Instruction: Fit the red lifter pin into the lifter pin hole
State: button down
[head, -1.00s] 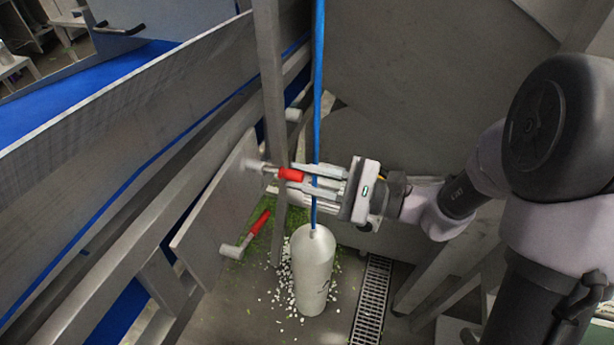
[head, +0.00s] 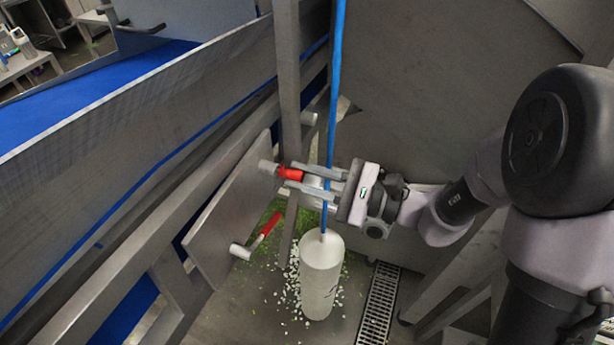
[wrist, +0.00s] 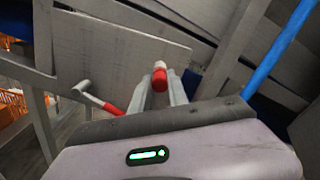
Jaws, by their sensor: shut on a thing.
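The red lifter pin (head: 290,174) is between the fingers of my gripper (head: 293,176), which is shut on it. Its far end meets a grey round socket (head: 266,167) at the upper edge of a grey plate (head: 225,210). How deep the pin sits in that hole is hidden. In the wrist view the pin's red body (wrist: 159,82) shows between the two fingers, with a pale round part beyond it against the plate (wrist: 115,55). A second red-handled pin (head: 264,228) sits in a lower socket on the plate, angled upward.
A blue hose (head: 335,90) passes close to my gripper down to a white cylinder (head: 321,275) on the floor. A steel post (head: 287,75) stands behind the plate. White pellets and a floor drain (head: 379,300) lie below.

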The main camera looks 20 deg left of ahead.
jog(key=shift+a, duration=0.15)
jog(key=c, duration=1.2)
grip_release()
jog(key=shift+a, duration=0.15)
jog(key=s+d+p, duration=0.1)
jog(key=d+p, duration=0.1)
jog(key=d, duration=1.6)
jog(key=s+a+f+n+g+h+b, duration=0.2)
jog(key=s+n+g+h+b, duration=0.15)
jog(key=s+n+h, duration=0.45)
jog(key=s+d+t+h, duration=0.1)
jog(key=d+t+h, duration=0.1)
jog(key=s+d+r+t+h+b, duration=0.1)
jog(key=d+t+h, duration=0.2)
jog(key=s+d+r+t+h, duration=0.1)
jog(key=d+t+h, duration=0.1)
jog(key=h, duration=0.1)
jog(key=shift+s+d+n+t+b, duration=0.3)
jog(key=shift+s+t+b, duration=0.05)
jog(key=shift+b, duration=0.05)
